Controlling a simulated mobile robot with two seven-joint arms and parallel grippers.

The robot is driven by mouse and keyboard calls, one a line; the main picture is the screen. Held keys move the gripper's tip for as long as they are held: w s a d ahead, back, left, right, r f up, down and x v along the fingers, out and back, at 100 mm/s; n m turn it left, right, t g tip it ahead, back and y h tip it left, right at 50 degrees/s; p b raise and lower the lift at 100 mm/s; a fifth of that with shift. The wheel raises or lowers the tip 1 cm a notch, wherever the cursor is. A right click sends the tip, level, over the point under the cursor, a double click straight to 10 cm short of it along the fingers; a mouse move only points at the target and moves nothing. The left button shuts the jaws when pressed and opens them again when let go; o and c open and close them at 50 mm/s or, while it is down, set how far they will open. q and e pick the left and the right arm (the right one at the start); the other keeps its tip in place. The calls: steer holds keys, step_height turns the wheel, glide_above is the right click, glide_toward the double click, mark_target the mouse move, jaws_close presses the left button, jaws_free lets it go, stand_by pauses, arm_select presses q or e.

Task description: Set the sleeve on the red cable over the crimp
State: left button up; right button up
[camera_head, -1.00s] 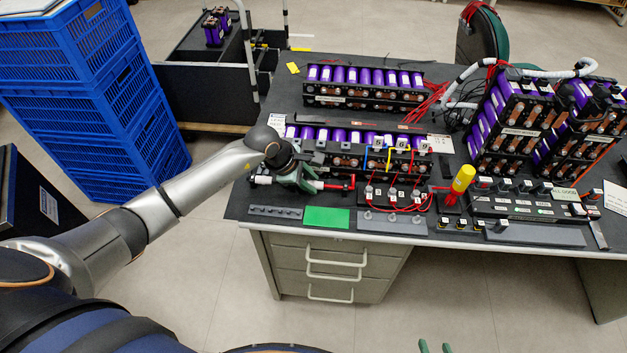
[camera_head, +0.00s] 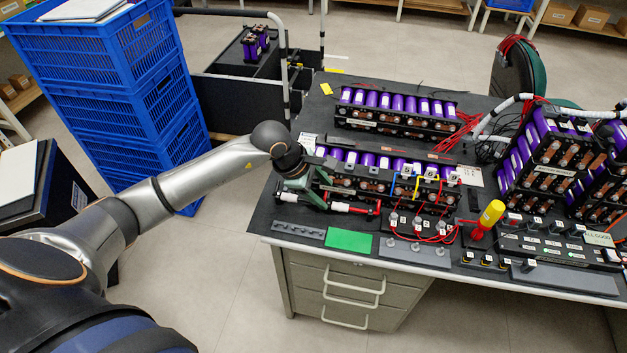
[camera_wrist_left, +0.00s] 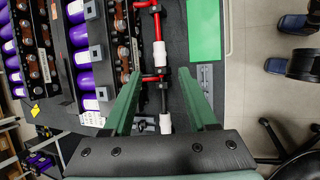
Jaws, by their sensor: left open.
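A red cable (camera_wrist_left: 157,30) lies along the bench's front part, with a white sleeve (camera_wrist_left: 160,53) around it; in the head view the sleeve (camera_head: 340,207) shows just right of my left gripper. A second white sleeve (camera_wrist_left: 165,123) sits on a black cable stretch nearer my palm. My left gripper (camera_wrist_left: 160,72) is open, its green fingers apart on either side of the cable line, with nothing clamped. In the head view my left gripper (camera_head: 306,192) is over the bench's left end. I cannot make out the crimp clearly. My right gripper is out of view.
A green mat (camera_head: 349,240) lies at the bench's front edge, beside a grey strip (camera_head: 299,229). A battery module (camera_head: 385,165) stands close behind the cable. A yellow-handled tool (camera_head: 491,213) stands upright to the right. Blue crates (camera_head: 125,110) are stacked left of the bench.

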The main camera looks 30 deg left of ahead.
arm_select(q)
steer(key=v, duration=0.5)
steer(key=shift+s, duration=0.15)
